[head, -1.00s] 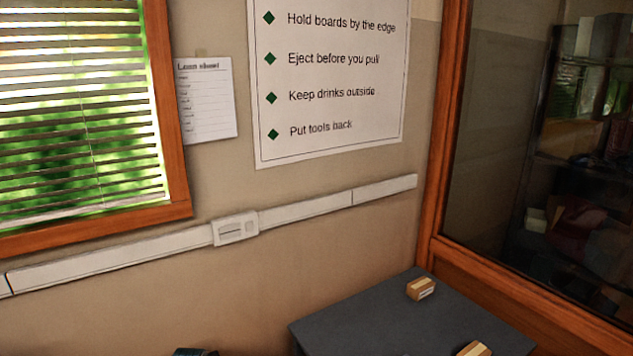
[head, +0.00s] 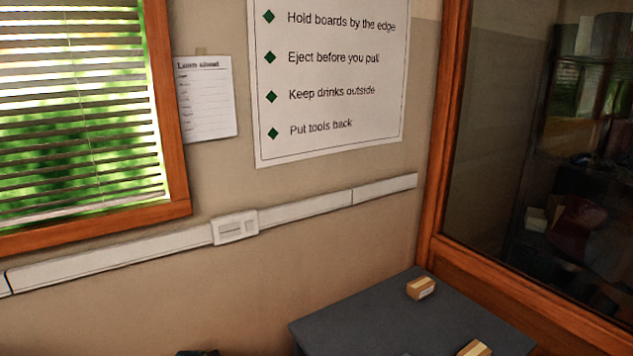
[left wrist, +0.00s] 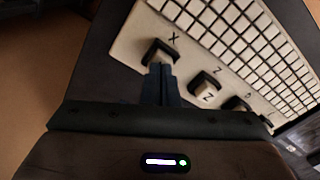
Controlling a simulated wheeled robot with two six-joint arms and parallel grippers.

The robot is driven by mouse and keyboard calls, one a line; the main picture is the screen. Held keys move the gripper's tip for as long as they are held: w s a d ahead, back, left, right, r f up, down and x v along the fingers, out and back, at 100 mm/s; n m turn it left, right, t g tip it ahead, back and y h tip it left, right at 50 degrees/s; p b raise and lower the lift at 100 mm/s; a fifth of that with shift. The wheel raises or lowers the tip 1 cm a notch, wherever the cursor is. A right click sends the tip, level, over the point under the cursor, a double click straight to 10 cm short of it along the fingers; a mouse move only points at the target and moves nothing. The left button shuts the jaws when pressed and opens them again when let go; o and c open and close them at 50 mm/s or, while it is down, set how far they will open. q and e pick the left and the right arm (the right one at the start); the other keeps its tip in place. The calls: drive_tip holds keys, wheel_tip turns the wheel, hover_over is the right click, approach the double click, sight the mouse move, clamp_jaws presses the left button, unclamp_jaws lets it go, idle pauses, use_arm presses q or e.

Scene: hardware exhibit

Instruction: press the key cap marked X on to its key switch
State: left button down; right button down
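In the left wrist view, a pale board (left wrist: 130,42) carries a row of key positions marked X, Z and another letter too blurred to read. My right gripper is in no view.
The board also has a large grid of pale keys (left wrist: 245,35). In the head view, a dark grey table top (head: 375,317) bears two small cardboard boxes (head: 420,288) (head: 475,349). A glass case with a wooden frame (head: 440,180) stands at the right.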

use_arm(q)
drive_tip(key=shift+f, duration=0.5)
idle(0.3)
drive_tip(key=shift+r+p, duration=0.8)
drive_tip(key=shift+r, duration=2.75)
drive_tip(key=shift+s, duration=0.1)
